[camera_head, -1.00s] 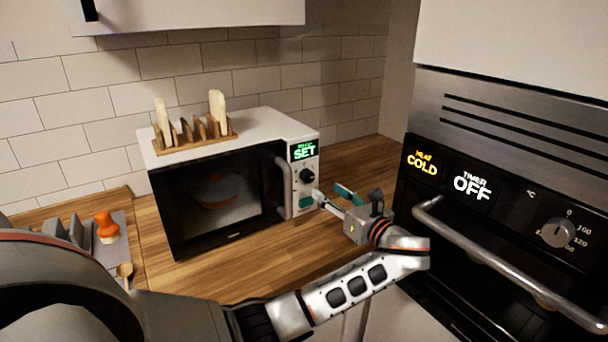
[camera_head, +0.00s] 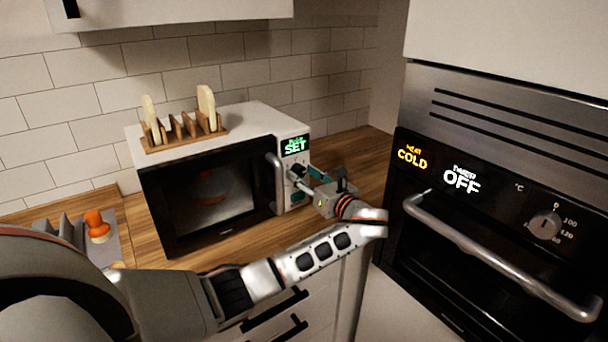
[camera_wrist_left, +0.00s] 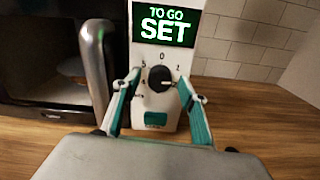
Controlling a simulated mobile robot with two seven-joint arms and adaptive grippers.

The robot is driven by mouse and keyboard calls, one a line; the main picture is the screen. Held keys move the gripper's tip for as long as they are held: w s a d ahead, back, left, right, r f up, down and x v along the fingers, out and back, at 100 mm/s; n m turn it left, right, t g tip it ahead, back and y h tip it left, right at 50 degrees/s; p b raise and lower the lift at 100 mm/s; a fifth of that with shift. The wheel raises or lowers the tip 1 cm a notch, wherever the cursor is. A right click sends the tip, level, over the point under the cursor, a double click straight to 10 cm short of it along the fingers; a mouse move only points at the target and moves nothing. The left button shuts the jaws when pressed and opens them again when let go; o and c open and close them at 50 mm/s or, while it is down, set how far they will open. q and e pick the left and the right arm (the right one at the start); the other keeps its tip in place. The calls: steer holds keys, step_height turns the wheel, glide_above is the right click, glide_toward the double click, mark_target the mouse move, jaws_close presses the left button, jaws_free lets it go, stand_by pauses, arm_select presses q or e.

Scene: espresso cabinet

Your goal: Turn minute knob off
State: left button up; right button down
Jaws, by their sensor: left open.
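The minute knob (camera_wrist_left: 160,79) is a black round dial on the white panel of the microwave (camera_head: 203,190), with numbers around it. A light mark on it points toward the right in the left wrist view. It also shows in the head view (camera_head: 297,170). My left gripper (camera_wrist_left: 159,78) is open. Its teal fingers stand on either side of the knob in the left wrist view, with nothing between them seen gripped; I cannot tell whether the tips touch it. The green display (camera_wrist_left: 166,24) above reads "TO GO SET". My right gripper is not in view.
The microwave's bar handle (camera_wrist_left: 96,68) is just left of the left finger. A teal button (camera_wrist_left: 156,119) sits below the knob. A toast rack (camera_head: 186,132) stands on top. An oven with a long handle (camera_head: 490,255) is at the right. The wooden counter is clear in front.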

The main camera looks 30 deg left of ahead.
arm_select(q)
steer(key=c, duration=1.1)
